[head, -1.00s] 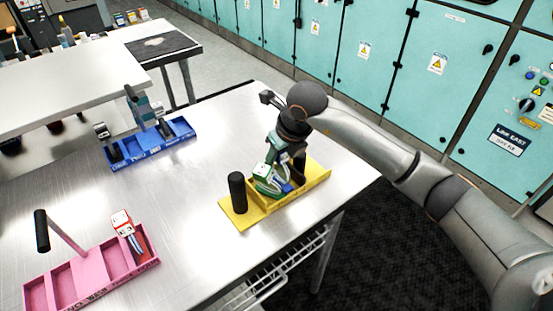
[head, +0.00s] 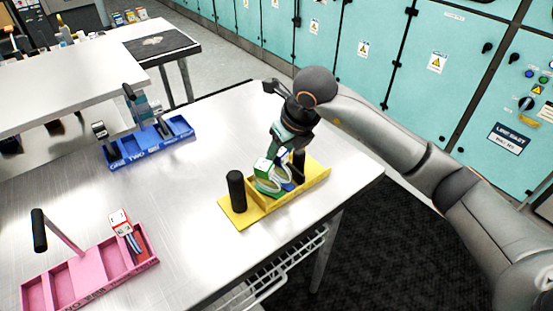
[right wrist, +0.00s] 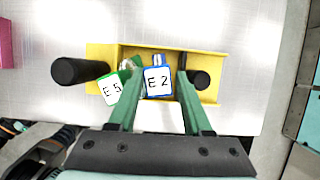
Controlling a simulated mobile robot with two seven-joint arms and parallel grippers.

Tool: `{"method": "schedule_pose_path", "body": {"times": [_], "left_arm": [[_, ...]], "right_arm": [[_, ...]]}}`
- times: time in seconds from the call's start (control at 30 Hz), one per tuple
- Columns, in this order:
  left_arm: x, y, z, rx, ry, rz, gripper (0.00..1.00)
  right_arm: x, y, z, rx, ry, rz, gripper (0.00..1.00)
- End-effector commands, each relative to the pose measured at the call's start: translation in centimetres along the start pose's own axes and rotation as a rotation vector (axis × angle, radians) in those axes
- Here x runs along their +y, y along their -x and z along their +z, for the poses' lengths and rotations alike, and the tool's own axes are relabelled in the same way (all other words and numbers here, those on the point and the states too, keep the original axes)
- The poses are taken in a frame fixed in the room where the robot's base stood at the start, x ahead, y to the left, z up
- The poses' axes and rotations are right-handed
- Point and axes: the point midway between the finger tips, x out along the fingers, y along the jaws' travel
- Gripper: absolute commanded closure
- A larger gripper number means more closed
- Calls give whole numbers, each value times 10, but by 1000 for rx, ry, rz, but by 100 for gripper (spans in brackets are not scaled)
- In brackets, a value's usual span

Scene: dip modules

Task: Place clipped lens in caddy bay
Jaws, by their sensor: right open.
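A yellow caddy (head: 238,217) with black posts stands on the steel table. In it are a green module with a white "E 5" label (right wrist: 112,90) and a blue module with a white "E 2" label (right wrist: 158,80). In the head view the green module (head: 263,168) is in the caddy, leaning. My right gripper (right wrist: 157,76) is open above the caddy, its green fingers on either side of the "E 2" label in the wrist view. The left finger is close beside "E 5". I cannot tell which piece is the clipped lens. My left gripper is not in view.
A pink caddy (head: 60,285) with a red-and-white module (head: 120,222) is at front left. A blue caddy (head: 152,148) with grey parts stands further back. Bare steel table (head: 185,205) lies between the caddies. Teal cabinets (head: 380,75) stand behind.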

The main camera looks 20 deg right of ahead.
Motion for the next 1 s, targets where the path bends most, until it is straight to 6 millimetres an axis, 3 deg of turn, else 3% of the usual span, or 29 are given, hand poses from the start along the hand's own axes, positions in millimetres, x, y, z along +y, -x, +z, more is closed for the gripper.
{"method": "schedule_pose_path", "body": {"times": [0.2,0.4,1.0], "left_arm": [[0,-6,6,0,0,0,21],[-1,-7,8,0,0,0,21],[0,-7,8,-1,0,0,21]], "right_arm": [[-1,46,0,-5,0,-2,51],[0,71,0,-3,-1,-1,51],[0,77,0,0,-1,0,51]]}}
